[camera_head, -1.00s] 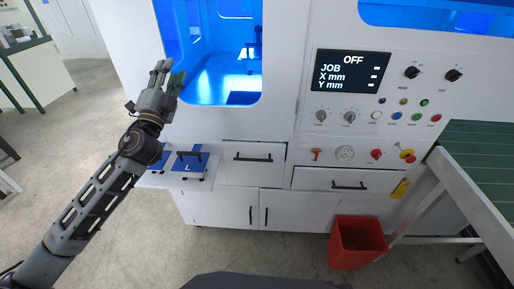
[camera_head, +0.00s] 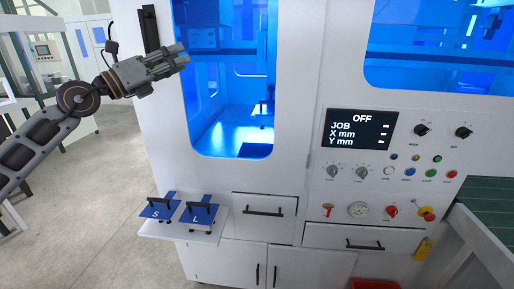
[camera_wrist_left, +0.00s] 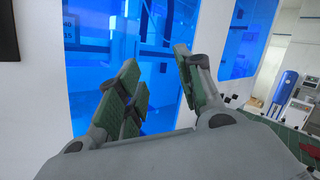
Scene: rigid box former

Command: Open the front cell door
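The front cell door (camera_head: 292,120) is a white panel with a tall, blue-lit window, and it looks closed. A long black vertical handle (camera_head: 150,28) sits on the white front left of the window. My left gripper (camera_head: 184,57) points right, in front of the window's upper left edge and to the right of the handle. In the left wrist view, the left gripper (camera_wrist_left: 160,72) has its green-padded fingers apart with nothing between them, facing the blue window. I cannot tell the gap to the panel. My right gripper is not in view.
A control panel with an OFF screen (camera_head: 361,130), knobs and buttons is at the right. A small shelf (camera_head: 190,232) with blue S and L pieces juts out below the window. Drawers (camera_head: 264,208) are beside it. Open floor lies at the left.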

